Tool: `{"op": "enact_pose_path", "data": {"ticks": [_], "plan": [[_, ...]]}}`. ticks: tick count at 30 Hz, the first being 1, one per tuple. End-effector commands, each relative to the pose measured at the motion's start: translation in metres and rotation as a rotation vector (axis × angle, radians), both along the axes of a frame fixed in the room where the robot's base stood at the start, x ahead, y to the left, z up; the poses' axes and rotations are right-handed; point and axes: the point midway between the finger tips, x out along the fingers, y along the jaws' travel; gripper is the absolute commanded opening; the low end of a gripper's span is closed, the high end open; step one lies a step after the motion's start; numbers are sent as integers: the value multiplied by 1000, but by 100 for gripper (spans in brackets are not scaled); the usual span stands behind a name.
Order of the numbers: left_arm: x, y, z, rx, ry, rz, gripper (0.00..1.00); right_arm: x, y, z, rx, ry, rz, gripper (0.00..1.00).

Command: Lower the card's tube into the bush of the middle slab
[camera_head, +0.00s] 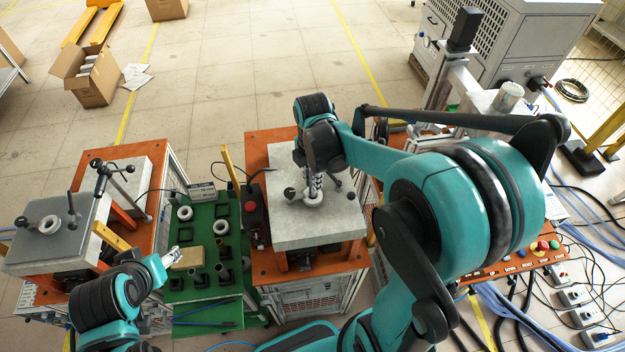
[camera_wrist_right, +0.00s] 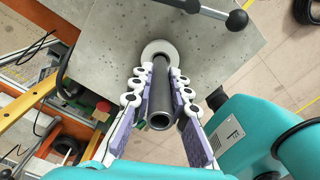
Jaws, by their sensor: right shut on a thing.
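My right gripper (camera_head: 314,185) is above the middle slab (camera_head: 345,222), a pale grey speckled block. In the right wrist view the right gripper (camera_wrist_right: 161,95) is shut on a dark grey tube (camera_wrist_right: 159,100), with a finger along each side. The tube's near end is open toward the camera. Its far end lines up with the white ring-shaped bush (camera_wrist_right: 159,48) on the slab. The bush (camera_head: 313,198) also shows under the fingers in the head view. I cannot tell whether the tube's end is inside it.
The green board (camera_head: 232,285) at left holds white rings, dark tubes and a tan block (camera_head: 188,258). Another grey slab (camera_head: 75,250) with a ring stands farther left. A black-knobbed handle (camera_wrist_right: 236,20) sits on the middle slab near the bush. A red button box (camera_head: 252,208) is left of it.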

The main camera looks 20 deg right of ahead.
Motion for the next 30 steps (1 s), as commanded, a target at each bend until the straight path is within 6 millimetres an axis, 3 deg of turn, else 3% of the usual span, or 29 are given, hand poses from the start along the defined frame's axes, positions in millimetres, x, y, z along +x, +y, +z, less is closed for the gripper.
{"op": "enact_pose_path", "data": {"ticks": [30], "plan": [[0,0,-22,0,0,0,54,0,0,-25,0,0,0,0]]}}
